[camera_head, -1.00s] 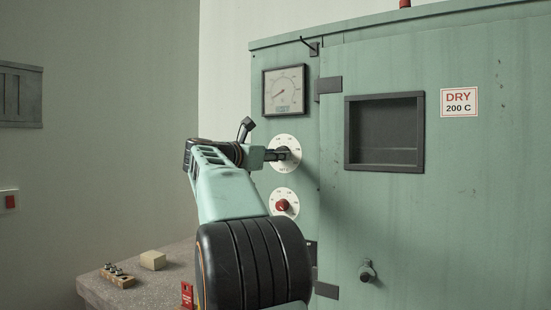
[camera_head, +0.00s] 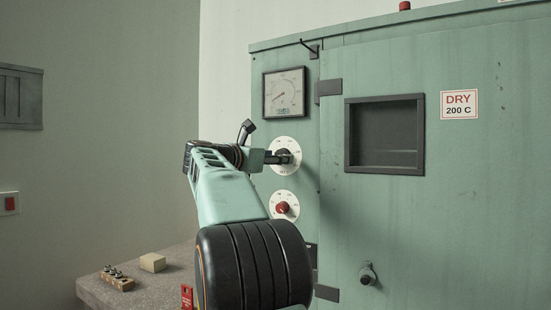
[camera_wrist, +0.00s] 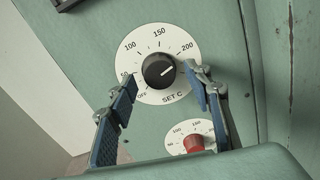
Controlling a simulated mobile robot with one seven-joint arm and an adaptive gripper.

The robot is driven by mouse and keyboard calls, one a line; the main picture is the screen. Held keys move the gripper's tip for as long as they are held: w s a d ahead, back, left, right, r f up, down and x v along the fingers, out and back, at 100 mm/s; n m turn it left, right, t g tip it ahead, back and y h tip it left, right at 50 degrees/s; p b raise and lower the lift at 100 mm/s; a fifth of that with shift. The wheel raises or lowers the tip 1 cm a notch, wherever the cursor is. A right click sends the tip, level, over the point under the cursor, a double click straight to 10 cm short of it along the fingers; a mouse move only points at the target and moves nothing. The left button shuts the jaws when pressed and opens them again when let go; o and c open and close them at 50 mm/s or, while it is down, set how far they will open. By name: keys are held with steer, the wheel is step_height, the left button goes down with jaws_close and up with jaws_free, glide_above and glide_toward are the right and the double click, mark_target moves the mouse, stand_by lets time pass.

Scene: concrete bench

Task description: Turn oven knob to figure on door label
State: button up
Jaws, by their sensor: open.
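The black oven knob (camera_wrist: 158,71) sits on a white dial marked OFF, 50, 100, 150, 200 and SET C. Its white pointer line points right and slightly up, near the 200 side; the exact reading is hard to tell. The knob (camera_head: 283,155) is partly behind my gripper in the head view. My gripper (camera_wrist: 161,76) is open, with its blue-padded fingers on either side of the knob and gaps showing on both sides. The door label (camera_head: 459,104) reads DRY 200 C.
A second dial with a red knob (camera_wrist: 194,143) lies just below. The oven door has a dark window (camera_head: 385,134) and a handle knob (camera_head: 368,274). A bench (camera_head: 150,283) with small blocks stands at the lower left.

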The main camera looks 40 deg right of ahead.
steer(key=v, duration=1.2)
steer(key=shift+r, duration=0.1)
